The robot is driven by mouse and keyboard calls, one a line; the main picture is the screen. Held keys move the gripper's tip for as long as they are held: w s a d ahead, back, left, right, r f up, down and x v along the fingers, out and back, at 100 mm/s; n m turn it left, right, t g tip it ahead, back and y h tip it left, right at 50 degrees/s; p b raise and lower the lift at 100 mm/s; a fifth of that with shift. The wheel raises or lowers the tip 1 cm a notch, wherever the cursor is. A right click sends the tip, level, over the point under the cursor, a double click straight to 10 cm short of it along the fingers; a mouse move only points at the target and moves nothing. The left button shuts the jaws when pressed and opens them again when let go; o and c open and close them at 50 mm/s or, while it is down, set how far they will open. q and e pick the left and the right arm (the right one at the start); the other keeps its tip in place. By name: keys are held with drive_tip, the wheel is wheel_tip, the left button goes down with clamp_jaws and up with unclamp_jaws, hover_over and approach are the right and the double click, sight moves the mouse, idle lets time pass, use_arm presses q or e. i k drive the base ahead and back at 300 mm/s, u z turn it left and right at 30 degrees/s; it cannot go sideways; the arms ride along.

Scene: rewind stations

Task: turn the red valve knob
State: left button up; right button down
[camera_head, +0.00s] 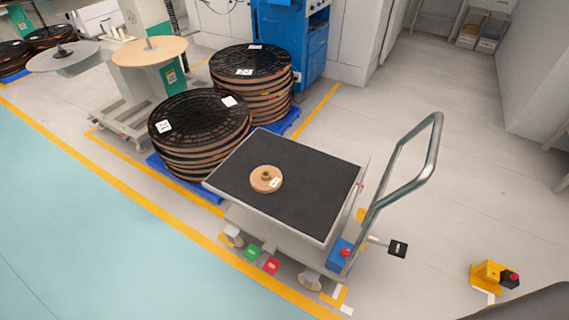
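Two small red knob-like parts show, and I cannot tell for sure which is the valve knob. One is a small red knob (345,252) on a blue box (338,262) at the cart's lower right corner. The other is a dark red part (510,279) on the right end of a yellow fixture (490,272) low on the floor at the right. Nothing touches either one. Neither of my grippers is in view.
A cart (310,195) with a black top and tall grey handle (436,150) stands mid-view, bearing a small tan reel (266,179). Reel stacks (200,130) stand behind it on blue pallets. Floor between cart and yellow fixture is mostly clear, except a black pad (398,249).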

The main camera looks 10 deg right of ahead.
sight(344, 251)
drive_tip(key=z, duration=0.85)
drive_tip(key=i, duration=0.75)
drive_tip(key=u, duration=0.75)
